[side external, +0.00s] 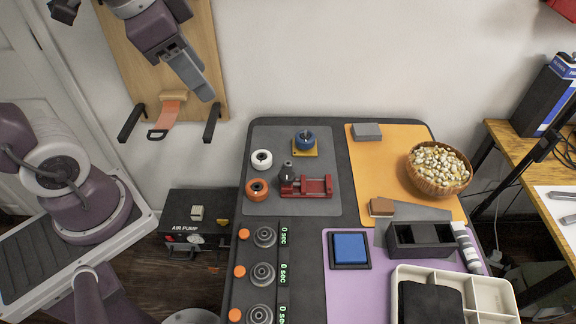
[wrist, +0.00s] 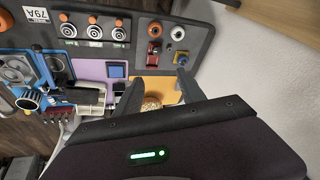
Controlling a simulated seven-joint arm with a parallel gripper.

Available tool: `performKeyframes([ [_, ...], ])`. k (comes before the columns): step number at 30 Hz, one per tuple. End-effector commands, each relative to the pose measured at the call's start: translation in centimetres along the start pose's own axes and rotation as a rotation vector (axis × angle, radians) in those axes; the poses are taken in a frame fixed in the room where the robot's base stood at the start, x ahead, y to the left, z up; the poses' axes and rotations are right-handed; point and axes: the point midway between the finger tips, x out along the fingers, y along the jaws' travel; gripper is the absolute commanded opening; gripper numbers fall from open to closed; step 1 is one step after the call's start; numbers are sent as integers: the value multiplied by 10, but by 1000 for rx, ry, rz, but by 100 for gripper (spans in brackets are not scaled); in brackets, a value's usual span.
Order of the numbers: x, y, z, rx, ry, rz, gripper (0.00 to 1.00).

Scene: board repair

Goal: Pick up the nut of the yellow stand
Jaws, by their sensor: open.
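The yellow stand (side external: 304,152) is a small yellow square base at the back of the grey mat. A blue round nut (side external: 304,137) sits on it, with a dark post tip at its middle. In the wrist view the yellow stand (wrist: 181,59) is small, and its nut is too small to make out well. My gripper (side external: 203,92) is high at the upper left in the side view, in front of the wooden wall board and well away from the stand. In the wrist view my gripper (wrist: 158,95) has its fingers spread, with nothing held between them.
Near the stand are a white ring (side external: 261,159), an orange ring (side external: 257,189) and a red vise (side external: 312,187) with a dark part beside it. A bowl of pale pieces (side external: 438,169) stands at the right. The air pump (side external: 197,226) is on the floor.

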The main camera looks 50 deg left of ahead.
Motion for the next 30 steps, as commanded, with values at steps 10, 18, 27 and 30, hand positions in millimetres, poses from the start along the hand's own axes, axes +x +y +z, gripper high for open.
performKeyframes([
  [10,223,-68,-96,1043,-178,226,47],
  [18,365,-67,-71,1522,-150,403,47],
  [27,406,-52,-55,1565,-144,421,47],
  [30,422,-43,-48,1564,-145,420,47],
])
